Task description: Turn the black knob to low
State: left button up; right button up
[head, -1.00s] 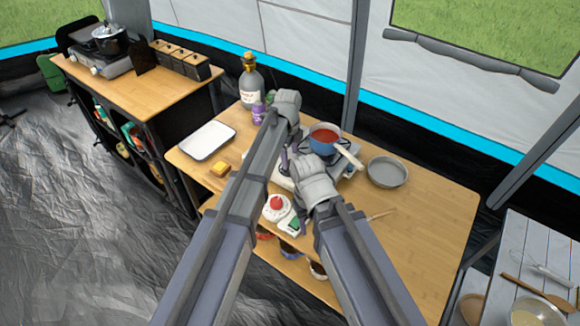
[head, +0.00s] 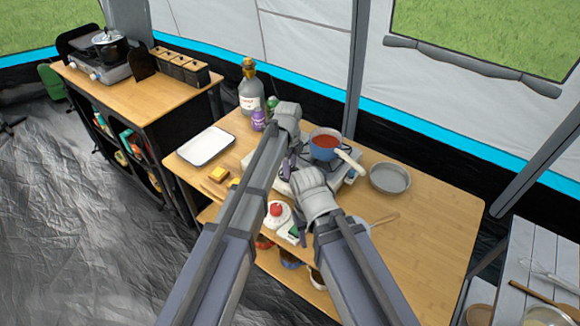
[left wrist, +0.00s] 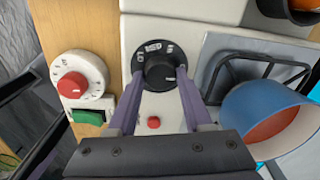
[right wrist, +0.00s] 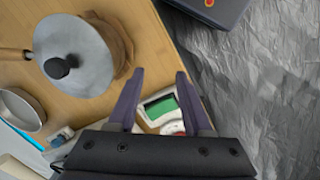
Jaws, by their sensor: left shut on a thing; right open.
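The black knob (left wrist: 160,68) sits on the white front panel of the camp stove (left wrist: 178,28) in the left wrist view. White marks ring it, too small to read surely, and its pointer setting is unclear. My left gripper (left wrist: 160,77) is shut on the knob, one purple finger on each side. In the head view my left gripper (head: 289,165) is at the stove, and the knob is hidden there. My right gripper (head: 301,232) is open and lower, near the table's front edge.
Beside the knob is a white box with a red dial (left wrist: 72,84). A grey pan (head: 390,178), white tray (head: 206,146) and bottle (head: 250,92) stand around.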

pick_arm(q)
grip_shut()
